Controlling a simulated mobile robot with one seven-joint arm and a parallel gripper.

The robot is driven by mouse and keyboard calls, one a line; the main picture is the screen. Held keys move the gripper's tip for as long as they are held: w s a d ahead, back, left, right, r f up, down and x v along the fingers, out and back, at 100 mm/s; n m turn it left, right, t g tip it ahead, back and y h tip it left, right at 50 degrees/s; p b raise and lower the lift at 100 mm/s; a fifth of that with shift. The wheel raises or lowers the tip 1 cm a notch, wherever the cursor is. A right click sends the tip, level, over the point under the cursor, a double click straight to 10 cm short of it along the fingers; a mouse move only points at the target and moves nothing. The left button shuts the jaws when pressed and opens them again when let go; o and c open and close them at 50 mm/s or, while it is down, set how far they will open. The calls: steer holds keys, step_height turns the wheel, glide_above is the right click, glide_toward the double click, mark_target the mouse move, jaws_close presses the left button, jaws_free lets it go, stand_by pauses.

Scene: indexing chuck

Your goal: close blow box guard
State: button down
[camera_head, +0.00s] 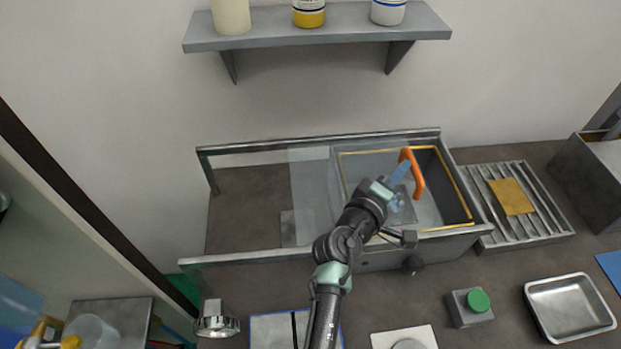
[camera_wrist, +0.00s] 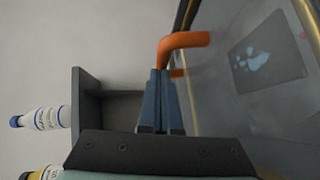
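The blow box (camera_head: 455,234) is a grey open-topped box with a yellow-edged rim, standing against the wall. Its guard (camera_head: 308,190) is a clear panel between two metal rails, lying over the box's left part and reaching past its left side. The box's right part looks uncovered. An orange handle (camera_head: 416,176) stands up near the guard's right edge. My gripper (camera_head: 402,172) reaches this handle from the left. In the wrist view, the blue fingers (camera_wrist: 162,82) are close together on the orange handle (camera_wrist: 188,40); the bar between the fingertips is mostly hidden.
The rails (camera_head: 225,258) extend left over bare counter. A slatted rack (camera_head: 545,212) with a yellow piece stands right of the box. A green button box (camera_head: 470,307) and a metal tray (camera_head: 570,308) lie in front. A shelf (camera_head: 345,29) with bottles hangs above.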

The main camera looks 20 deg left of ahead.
steer(key=w+d, duration=0.3)
steer(key=d, duration=0.6)
steer(key=shift+w+d, duration=0.25)
steer(key=shift+w, duration=0.15)
steer(key=shift+d, duration=0.1)
